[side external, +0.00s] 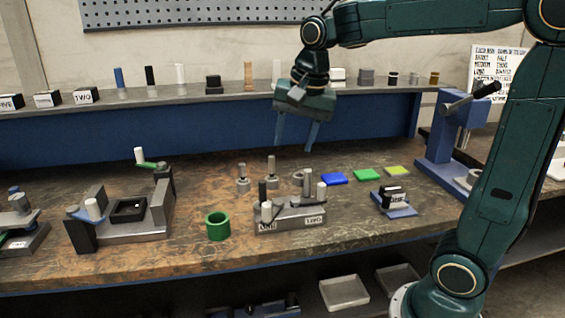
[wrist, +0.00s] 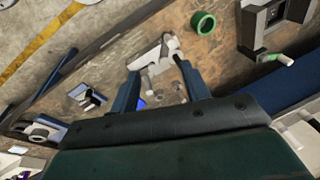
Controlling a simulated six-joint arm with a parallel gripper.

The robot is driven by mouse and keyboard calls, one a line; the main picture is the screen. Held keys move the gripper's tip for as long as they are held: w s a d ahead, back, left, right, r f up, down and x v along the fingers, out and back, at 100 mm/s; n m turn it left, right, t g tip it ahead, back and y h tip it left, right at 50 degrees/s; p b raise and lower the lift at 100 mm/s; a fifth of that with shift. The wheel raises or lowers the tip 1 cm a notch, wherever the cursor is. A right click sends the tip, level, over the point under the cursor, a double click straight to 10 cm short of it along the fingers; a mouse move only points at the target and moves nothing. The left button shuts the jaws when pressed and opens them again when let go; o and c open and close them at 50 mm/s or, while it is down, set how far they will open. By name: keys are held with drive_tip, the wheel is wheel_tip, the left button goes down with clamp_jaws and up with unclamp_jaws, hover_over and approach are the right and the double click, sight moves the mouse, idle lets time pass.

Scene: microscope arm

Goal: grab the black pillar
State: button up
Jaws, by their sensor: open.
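A small black pillar (side external: 262,190) stands upright at the left end of a grey labelled fixture (side external: 290,222) on the bench. Another black pillar (side external: 150,76) stands on the back shelf between a blue one and a white one. My gripper (side external: 296,143) is open and empty, pointing down above the rear of the bench, higher than the fixture and apart from both pillars. In the wrist view the open fingers (wrist: 158,70) frame the light fixture (wrist: 157,52). A dark spot by the right fingertip may be the bench pillar; I cannot tell.
A green ring (side external: 217,226) sits to the left, beside a clamp-like fixture (side external: 128,212).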

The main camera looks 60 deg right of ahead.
drive_tip(key=w+d+f+m+g, duration=0.1)
drive_tip(key=w+d+f+m, duration=0.25)
drive_tip(key=w+m, duration=0.4)
drive_tip(key=m+g, duration=0.2)
drive_tip(key=m, duration=0.3)
hover_over(262, 181)
wheel_tip(262, 181, down, 6)
drive_tip(key=shift+r, duration=0.1)
drive_tip(key=shift+a, duration=0.1)
drive_tip(key=shift+f, duration=4.3)
drive_tip(key=shift+f, duration=0.1)
drive_tip(key=shift+f, duration=2.5)
drive_tip(key=shift+c, duration=0.5)
drive_tip(key=shift+r, duration=0.1)
clamp_jaws()
